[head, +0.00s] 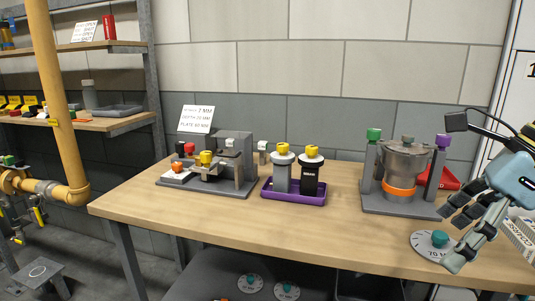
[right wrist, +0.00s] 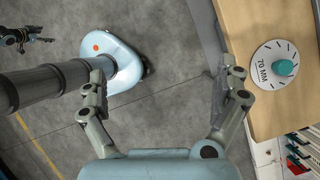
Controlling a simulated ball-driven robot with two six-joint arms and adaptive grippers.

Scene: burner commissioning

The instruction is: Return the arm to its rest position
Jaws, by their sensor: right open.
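My right gripper (head: 455,234) is at the right end of the wooden table, close to a white dial plate with a teal knob (head: 439,239) marked 70 MM. In the right wrist view my right gripper (right wrist: 162,88) has its two fingers wide apart with nothing between them. Beyond them are the grey floor and my own base. The dial (right wrist: 283,67) lies on the table to the right of the fingers there. My left gripper (right wrist: 27,38) shows small and dark at the top left of the right wrist view; its jaws are too small to read. The head view does not show it.
On the table (head: 330,238) stand a grey fixture (head: 232,149), a purple tray (head: 291,197) with two yellow-topped posts, and a metal pot (head: 405,160) between two posts. A yellow pipe (head: 55,90) and shelves are at left. Two more dials (head: 250,283) lie below.

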